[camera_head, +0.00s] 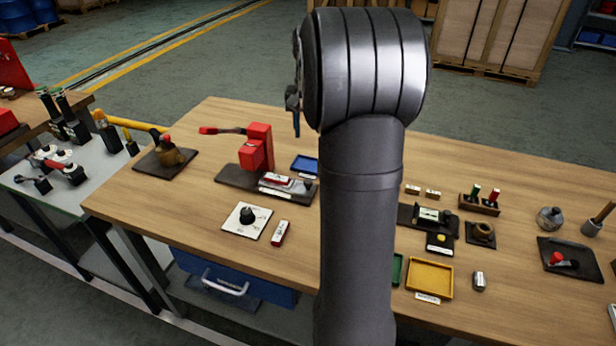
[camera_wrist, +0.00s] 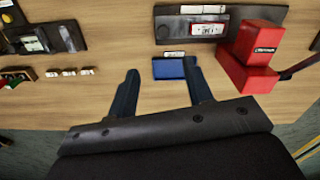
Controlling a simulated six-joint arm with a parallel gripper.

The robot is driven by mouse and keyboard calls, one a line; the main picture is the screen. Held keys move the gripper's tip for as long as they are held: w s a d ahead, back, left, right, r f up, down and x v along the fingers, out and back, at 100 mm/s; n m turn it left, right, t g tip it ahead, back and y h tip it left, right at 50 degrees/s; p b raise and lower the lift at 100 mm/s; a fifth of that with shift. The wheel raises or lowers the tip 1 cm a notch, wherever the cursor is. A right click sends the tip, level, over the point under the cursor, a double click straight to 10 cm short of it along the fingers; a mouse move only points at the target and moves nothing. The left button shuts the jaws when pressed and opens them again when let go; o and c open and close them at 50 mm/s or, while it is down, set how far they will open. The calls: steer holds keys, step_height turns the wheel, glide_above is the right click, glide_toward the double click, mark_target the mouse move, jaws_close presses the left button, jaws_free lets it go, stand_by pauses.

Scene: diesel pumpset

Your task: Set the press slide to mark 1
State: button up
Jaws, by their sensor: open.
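The red press (camera_head: 257,148) stands on a dark base plate (camera_head: 235,180) at the left middle of the table. Its lever with a red grip points left. A red-and-white labelled piece, apparently the slide (camera_head: 277,180), sits on the base right of the press body. In the wrist view the press (camera_wrist: 258,50) is at the upper right and the labelled slide (camera_wrist: 205,29) is beside it. I cannot read its mark setting. My gripper (camera_wrist: 162,66) is open and empty, its fingers apart above the table near the base. The head view shows only one finger beside my arm.
A small blue tray (camera_head: 305,165) lies next to the press base; in the wrist view it is between my fingertips. A white plate with a black knob (camera_head: 247,217) and a red-and-white block (camera_head: 281,233) lie in front. A yellow tray (camera_head: 430,278) is at right.

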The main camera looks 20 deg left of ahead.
steer(key=f, duration=1.6)
steer(key=shift+w+a+f, duration=0.3)
steer(key=shift+a+f, duration=0.05)
steer(key=shift+f, duration=0.05)
steer(key=shift+c, duration=0.5)
steer(key=shift+a, duration=0.1)
jaws_close()
